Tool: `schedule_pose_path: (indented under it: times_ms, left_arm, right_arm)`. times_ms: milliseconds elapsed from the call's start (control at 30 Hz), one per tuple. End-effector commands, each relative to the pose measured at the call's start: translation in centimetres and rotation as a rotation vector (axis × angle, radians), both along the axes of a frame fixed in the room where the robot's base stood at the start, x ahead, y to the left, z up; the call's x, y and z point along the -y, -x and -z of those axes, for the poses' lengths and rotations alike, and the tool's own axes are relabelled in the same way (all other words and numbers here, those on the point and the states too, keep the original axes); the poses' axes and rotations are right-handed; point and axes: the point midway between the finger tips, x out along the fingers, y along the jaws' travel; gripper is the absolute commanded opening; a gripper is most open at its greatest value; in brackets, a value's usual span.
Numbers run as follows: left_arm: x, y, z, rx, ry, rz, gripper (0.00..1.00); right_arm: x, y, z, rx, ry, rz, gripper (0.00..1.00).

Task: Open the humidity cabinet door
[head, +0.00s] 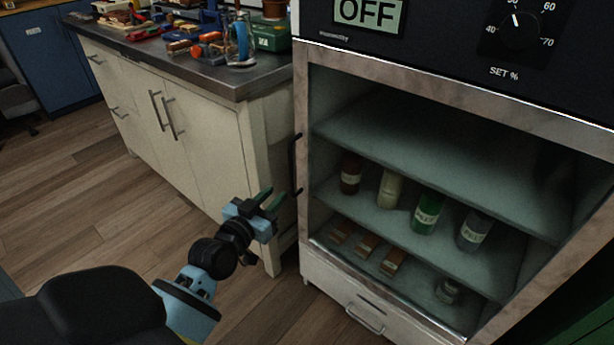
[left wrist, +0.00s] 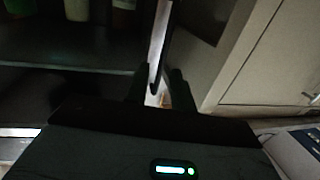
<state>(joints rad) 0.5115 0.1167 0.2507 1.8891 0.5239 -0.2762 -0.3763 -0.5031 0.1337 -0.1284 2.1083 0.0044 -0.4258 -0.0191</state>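The humidity cabinet door (head: 306,215) is a metal-framed glass panel on the right of the head view, and it looks closed. Its black upright bar handle (head: 294,165) is on the left edge of the frame. My left gripper (head: 270,198) is just left of the handle's lower end, with its two fingers apart. In the left wrist view the dark handle (left wrist: 155,65) shows ahead, between the spread fingertips (left wrist: 157,82) of my left gripper. I cannot tell whether they touch it. My right gripper is in neither view.
Bottles (head: 427,212) and small boxes stand on shelves behind the glass. A drawer with a handle (head: 365,318) is below the door. A cream workbench (head: 195,130) with tools on top stands left of the cabinet. The wooden floor (head: 60,200) at left is clear.

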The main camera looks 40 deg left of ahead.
Motion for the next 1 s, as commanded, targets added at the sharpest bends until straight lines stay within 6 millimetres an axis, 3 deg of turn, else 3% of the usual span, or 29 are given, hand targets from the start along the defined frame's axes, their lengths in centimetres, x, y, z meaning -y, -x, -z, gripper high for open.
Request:
schedule_pose_path:
  times_ms: [100, 467, 1000]
  left_arm:
    - [-0.7, -1.1, -0.4, 0.038, 0.003, -0.012, 0.24]
    - [-1.0, -2.1, -1.0, 0.051, 0.004, -0.015, 0.24]
    - [-1.8, -8.5, -0.8, 0.048, 0.003, -0.016, 0.24]
  right_arm:
    - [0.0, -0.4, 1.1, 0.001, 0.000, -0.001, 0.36]
    - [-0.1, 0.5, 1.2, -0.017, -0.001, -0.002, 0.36]
    - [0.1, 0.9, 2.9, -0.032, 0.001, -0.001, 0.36]
